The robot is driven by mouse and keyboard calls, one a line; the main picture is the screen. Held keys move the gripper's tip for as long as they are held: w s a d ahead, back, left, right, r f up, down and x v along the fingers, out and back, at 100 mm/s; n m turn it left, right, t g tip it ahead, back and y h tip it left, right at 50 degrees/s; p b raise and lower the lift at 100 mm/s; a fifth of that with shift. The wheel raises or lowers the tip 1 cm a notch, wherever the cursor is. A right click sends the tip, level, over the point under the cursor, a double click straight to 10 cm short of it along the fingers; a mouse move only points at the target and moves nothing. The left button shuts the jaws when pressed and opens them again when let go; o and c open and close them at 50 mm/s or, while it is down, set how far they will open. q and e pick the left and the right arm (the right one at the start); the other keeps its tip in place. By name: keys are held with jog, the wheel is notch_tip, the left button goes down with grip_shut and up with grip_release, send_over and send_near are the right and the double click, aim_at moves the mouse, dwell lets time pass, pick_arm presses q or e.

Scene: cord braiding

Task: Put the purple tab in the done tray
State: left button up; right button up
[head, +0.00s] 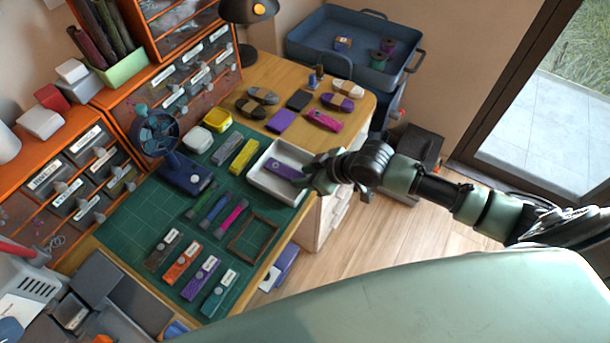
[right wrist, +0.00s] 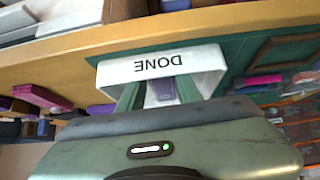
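A purple tab (head: 280,169) with a pale label shows inside the white tray (head: 259,184), at the right edge of the green mat. The right wrist view shows the tray's front wall marked DONE (right wrist: 162,64), upside down. My right gripper (head: 309,177) is at the tray's right side, at the near end of the purple tab. In the right wrist view the tab (right wrist: 162,91) lies between my two green fingers (right wrist: 161,95). I cannot tell whether the fingers press on it or stand clear. My left gripper is not in view.
On the mat are several labelled tabs, including another purple tab (head: 201,279), a wooden frame (head: 254,238), and a blue fan (head: 161,140). Yellow and grey blocks (head: 243,155) lie left of the tray. Cord bundles (head: 337,103) lie behind it.

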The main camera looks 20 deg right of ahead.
jog(key=shift+s+d+f+g, duration=0.15)
jog(key=shift+s+f, duration=0.15)
jog(key=shift+f, duration=0.15)
jog(key=shift+s+f+g, duration=0.15)
jog(key=shift+s+f, duration=0.1)
jog(key=shift+f, duration=0.2)
jog(key=shift+r, duration=0.2)
jog(key=w+r+v, duration=0.1)
jog(key=v, duration=1.1)
jog(key=shift+s+r+p, duration=0.2)
jog(key=shift+p, duration=0.1)
